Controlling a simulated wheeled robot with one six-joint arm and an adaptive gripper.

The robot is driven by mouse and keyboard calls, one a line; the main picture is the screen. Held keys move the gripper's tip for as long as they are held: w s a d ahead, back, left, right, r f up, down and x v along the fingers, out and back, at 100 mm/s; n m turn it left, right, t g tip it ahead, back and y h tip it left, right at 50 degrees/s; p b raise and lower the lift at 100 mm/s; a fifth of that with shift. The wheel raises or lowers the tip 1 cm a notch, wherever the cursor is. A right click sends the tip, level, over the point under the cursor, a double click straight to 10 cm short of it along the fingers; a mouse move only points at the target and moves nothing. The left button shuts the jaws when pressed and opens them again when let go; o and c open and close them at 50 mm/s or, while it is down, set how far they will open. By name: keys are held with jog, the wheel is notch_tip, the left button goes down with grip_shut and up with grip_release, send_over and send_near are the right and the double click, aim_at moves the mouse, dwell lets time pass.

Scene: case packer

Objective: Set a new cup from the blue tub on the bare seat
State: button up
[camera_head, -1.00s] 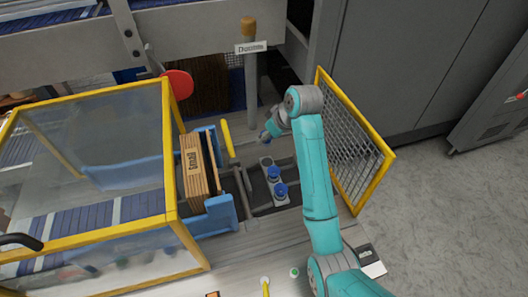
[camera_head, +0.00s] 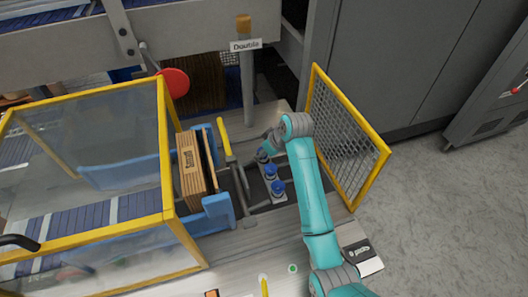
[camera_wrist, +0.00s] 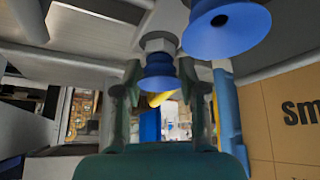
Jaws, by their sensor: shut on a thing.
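My gripper (camera_head: 264,150) is at the far end of a row of blue cups on a pale plate (camera_head: 268,201). It is shut on a blue suction cup (camera_wrist: 158,84), held between the two fingers in the wrist view (camera_wrist: 160,70). That cup lines up with a pale hex fitting (camera_wrist: 158,44) and appears to touch it; I cannot tell whether it is fully seated. Two other blue cups, the middle one (camera_head: 270,172) and the near one (camera_head: 277,188), sit on the same plate. One neighbouring cup (camera_wrist: 226,28) shows large in the wrist view. I cannot make out the blue tub.
A stack of brown cartons (camera_head: 192,172) in a blue holder (camera_head: 218,214) stands left of the row, with a yellow bar (camera_head: 224,136) between. A yellow-framed mesh guard (camera_head: 345,135) stands at the right. A post with a sign (camera_head: 246,45) rises behind.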

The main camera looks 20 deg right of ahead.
jog(key=o, duration=1)
jog(key=shift+f, duration=0.15)
jog(key=v, duration=1.2)
jog(key=shift+s, duration=0.1)
